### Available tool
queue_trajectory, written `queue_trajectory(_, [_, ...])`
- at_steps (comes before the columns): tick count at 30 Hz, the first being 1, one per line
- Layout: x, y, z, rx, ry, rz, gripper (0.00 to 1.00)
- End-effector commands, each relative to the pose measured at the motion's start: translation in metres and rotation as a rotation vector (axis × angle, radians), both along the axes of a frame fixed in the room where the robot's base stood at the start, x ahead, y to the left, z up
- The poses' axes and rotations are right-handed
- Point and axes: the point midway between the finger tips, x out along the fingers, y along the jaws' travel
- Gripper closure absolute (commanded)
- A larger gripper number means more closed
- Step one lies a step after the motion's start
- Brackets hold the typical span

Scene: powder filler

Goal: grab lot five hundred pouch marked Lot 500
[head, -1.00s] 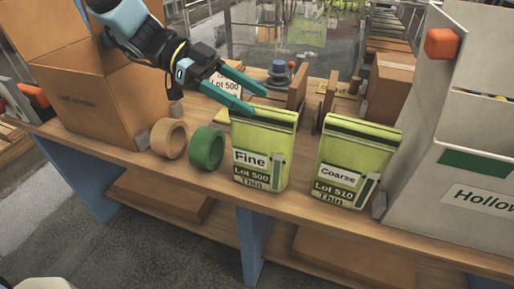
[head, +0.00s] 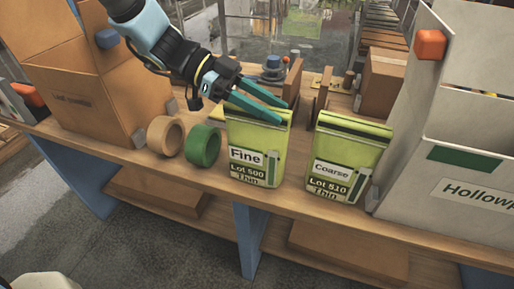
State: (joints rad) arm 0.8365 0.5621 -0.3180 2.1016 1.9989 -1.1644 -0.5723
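The green pouch labelled "Fine", "Lot 500", "Thin" (head: 256,158) stands upright on the wooden bench. A similar green pouch labelled "Coarse", "Lot 510", "Thin" (head: 345,160) stands to its right. My gripper (head: 282,112) is at the top of the Lot 500 pouch, with its teal fingers spread apart. The fingers overlap the pouch's top edge in the picture; I cannot tell whether they touch it.
A green roll (head: 203,146) and a tan roll (head: 165,136) stand just left of the pouch. A cardboard box (head: 80,85) is at the left, and a large grey bin (head: 455,150) at the right. Wooden dividers (head: 292,80) stand behind the pouches.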

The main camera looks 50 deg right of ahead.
Motion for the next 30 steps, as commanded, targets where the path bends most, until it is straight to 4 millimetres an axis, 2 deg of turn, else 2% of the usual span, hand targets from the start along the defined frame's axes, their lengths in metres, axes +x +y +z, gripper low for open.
queue_trajectory(1, [0.0001, 0.0000, 0.0001, 0.000, 0.000, 0.000, 0.67])
queue_trajectory(10, [0.0002, -0.0001, 0.0002, 0.000, 0.000, 0.000, 1.00])
queue_trajectory(30, [0.0001, -0.0001, 0.0003, 0.000, 0.000, 0.000, 1.00])
